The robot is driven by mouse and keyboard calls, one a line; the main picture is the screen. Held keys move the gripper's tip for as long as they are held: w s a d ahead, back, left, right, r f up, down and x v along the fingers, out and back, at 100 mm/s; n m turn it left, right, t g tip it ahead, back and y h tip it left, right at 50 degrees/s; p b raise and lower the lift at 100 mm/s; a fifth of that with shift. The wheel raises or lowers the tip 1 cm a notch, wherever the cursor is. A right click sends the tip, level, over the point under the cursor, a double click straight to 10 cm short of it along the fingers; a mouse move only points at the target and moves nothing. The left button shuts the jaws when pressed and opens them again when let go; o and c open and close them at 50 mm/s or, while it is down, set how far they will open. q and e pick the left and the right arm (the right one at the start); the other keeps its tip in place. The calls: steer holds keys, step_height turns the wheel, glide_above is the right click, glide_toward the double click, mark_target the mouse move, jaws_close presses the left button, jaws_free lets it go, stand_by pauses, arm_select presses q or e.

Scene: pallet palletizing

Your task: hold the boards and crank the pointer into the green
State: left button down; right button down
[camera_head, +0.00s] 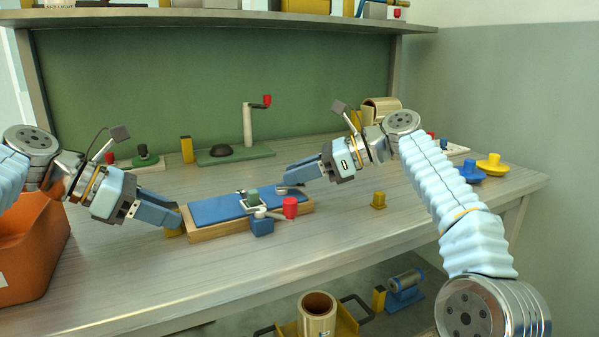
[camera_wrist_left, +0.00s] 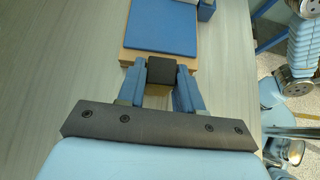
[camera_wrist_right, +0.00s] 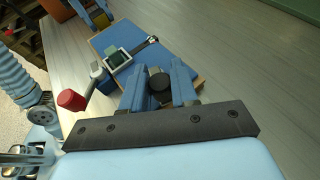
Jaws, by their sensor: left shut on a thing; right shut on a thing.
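A blue board (camera_head: 215,210) lies on a wooden board (camera_head: 208,235) on the bench. A pale clamp frame with a green block (camera_head: 252,197) sits on the blue board, with a crank arm ending in a red knob (camera_head: 290,208) beside it. My left gripper (camera_head: 176,219) is shut on a dark-topped block (camera_wrist_left: 162,70) at the boards' left end. My right gripper (camera_head: 286,181) is shut on a round black piece (camera_wrist_right: 160,83) at the boards' right end. No gripper touches the red knob. I cannot make out a pointer or its scale.
An orange bin (camera_head: 35,250) stands at the left. A green base with a post and red-knobbed crank (camera_head: 248,125) stands behind the boards. The bench front is clear.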

steer(key=shift+s+a, duration=0.1)
stand_by(0.8)
steer(key=c, duration=0.9)
jaws_free()
steer(key=shift+c, duration=0.2)
steer(key=d, duration=1)
steer(key=d+r, duration=0.1)
steer(key=d, duration=0.4)
steer(key=shift+r, duration=0.1)
steer(key=shift+a, duration=0.1)
